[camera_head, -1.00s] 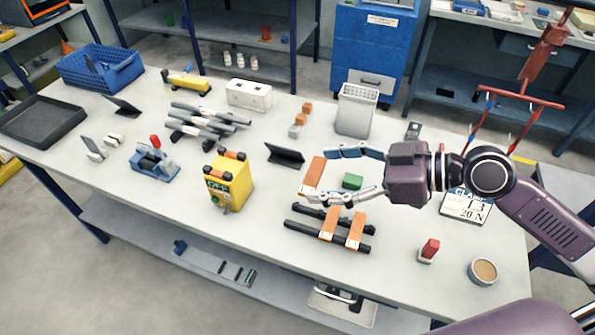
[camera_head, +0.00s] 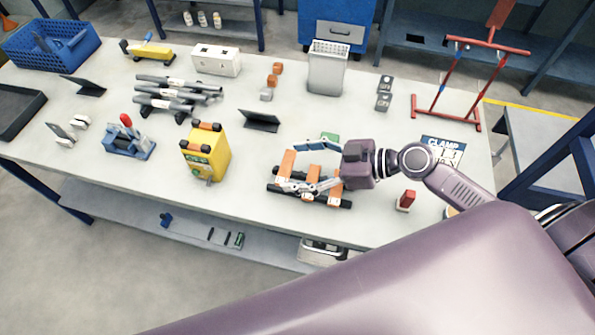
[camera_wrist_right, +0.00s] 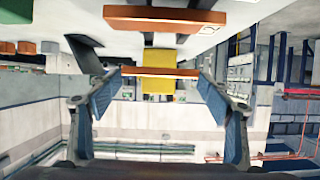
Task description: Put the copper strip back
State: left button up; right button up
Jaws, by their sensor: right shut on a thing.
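My right gripper (camera_head: 288,165) is shut on a flat orange-brown copper strip (camera_head: 287,162), gripped at its two ends. In the right wrist view the held strip (camera_wrist_right: 160,73) spans the gap between the fingertips. The strip is at the left end of a pair of black bars (camera_head: 343,204). I cannot tell whether it touches them. Other copper strips (camera_head: 315,171) lie across the bars to its right, partly hidden by the gripper. One also shows at the top of the wrist view (camera_wrist_right: 165,18). My left gripper is not in view.
A yellow box (camera_head: 207,155) stands left of the bars. A dark tilted stand (camera_head: 259,121) and a green block (camera_head: 329,137) lie behind. A red block (camera_head: 406,200) and a CLAMP card (camera_head: 443,150) are to the right. The table is clear between the yellow box and the bars.

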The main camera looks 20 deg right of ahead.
aim_at(298, 175)
notch_tip(298, 175, down, 4)
jog(key=shift+r, duration=0.1)
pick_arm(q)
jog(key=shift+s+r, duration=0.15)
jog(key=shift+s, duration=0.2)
pick_arm(e)
jog(key=shift+f, duration=0.25)
jog(key=o, duration=1.5)
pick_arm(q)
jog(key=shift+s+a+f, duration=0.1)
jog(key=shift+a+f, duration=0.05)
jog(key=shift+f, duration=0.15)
pick_arm(e)
jog(key=shift+o, duration=0.2)
